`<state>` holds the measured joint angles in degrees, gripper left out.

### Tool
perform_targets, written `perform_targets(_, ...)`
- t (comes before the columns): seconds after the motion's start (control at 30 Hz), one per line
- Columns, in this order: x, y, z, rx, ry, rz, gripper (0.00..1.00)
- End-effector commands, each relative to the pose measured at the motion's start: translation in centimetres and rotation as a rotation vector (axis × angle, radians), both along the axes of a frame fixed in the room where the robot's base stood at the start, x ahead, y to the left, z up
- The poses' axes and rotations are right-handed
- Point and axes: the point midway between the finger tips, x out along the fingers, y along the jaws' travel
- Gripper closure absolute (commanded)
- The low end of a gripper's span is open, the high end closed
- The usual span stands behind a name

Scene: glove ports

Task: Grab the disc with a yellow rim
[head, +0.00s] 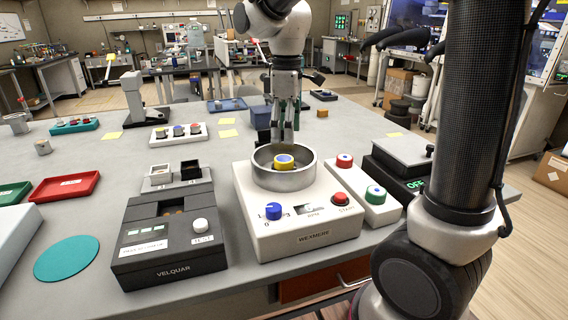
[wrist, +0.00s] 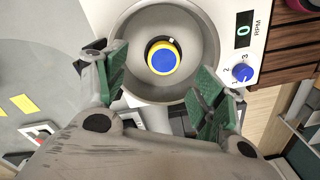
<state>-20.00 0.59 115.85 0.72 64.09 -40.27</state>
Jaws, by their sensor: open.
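The disc with a yellow rim (head: 284,162) has a blue top and sits inside the round metal bowl (head: 284,182) of a white bench device (head: 300,222). In the wrist view the disc (wrist: 162,58) lies in the bowl (wrist: 140,88), near its middle, with a dark part beneath or beside it. My gripper (head: 284,140) is above the bowl, pointing down. In the wrist view my gripper (wrist: 160,88) has its green-padded fingers apart, one at each side of the bowl, with nothing between the pads. The disc appears untouched.
A small white box with red and green buttons (head: 362,198) and a black scale (head: 402,170) stand right of the device. A black VELQUAR tester (head: 168,238) stands left. Red tray (head: 66,186) and teal mat (head: 67,258) lie further left. Some table between them is clear.

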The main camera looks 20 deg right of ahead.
Motion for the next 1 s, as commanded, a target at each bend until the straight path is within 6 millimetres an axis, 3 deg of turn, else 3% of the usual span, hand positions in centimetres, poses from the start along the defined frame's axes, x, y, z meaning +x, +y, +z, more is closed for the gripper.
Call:
perform_targets(0.43, -0.6, 0.6, -6.2, -0.002, 0.003, -0.003, 0.31)
perform_targets(0.73, -0.6, 0.6, -6.9, 0.0, 0.0, -0.003, 0.31)
perform_targets(0.77, -0.6, 0.6, -6.9, 0.0, 0.0, -0.003, 0.33)
perform_targets(1.0, -0.6, 0.6, -6.9, 0.0, 0.0, -0.003, 0.77)
